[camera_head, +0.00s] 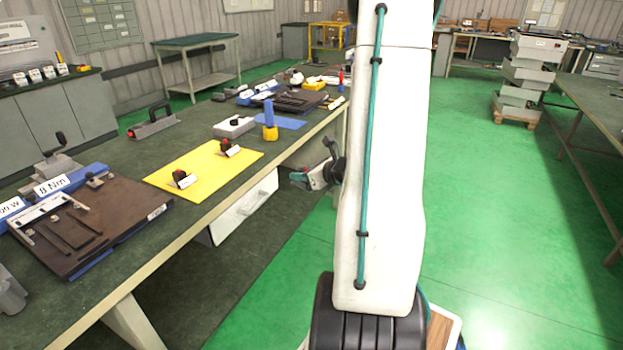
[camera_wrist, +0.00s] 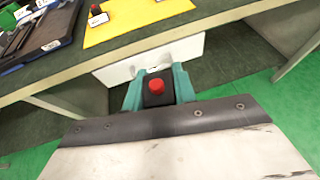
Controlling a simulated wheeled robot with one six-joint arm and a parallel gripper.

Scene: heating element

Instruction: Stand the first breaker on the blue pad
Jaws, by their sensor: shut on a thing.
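In the wrist view my gripper (camera_wrist: 157,90) has its teal fingers shut on a small black breaker with a red round top (camera_wrist: 156,86). In the head view my gripper (camera_head: 312,178) is off the table's front edge, beside my arm; the breaker in it is hard to make out there. The blue pad (camera_head: 290,124) lies flat on the table, beyond the yellow mat. A blue-and-yellow upright object (camera_head: 269,120) stands at its near left edge. The visible part of the pad holds no breaker.
The yellow mat (camera_head: 190,160) bears two black-and-red breakers with white labels (camera_head: 183,179) (camera_head: 229,148). A grey box with a black knob (camera_head: 234,127) stands left of the blue pad. A white drawer front (camera_head: 245,208) hangs below the table edge.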

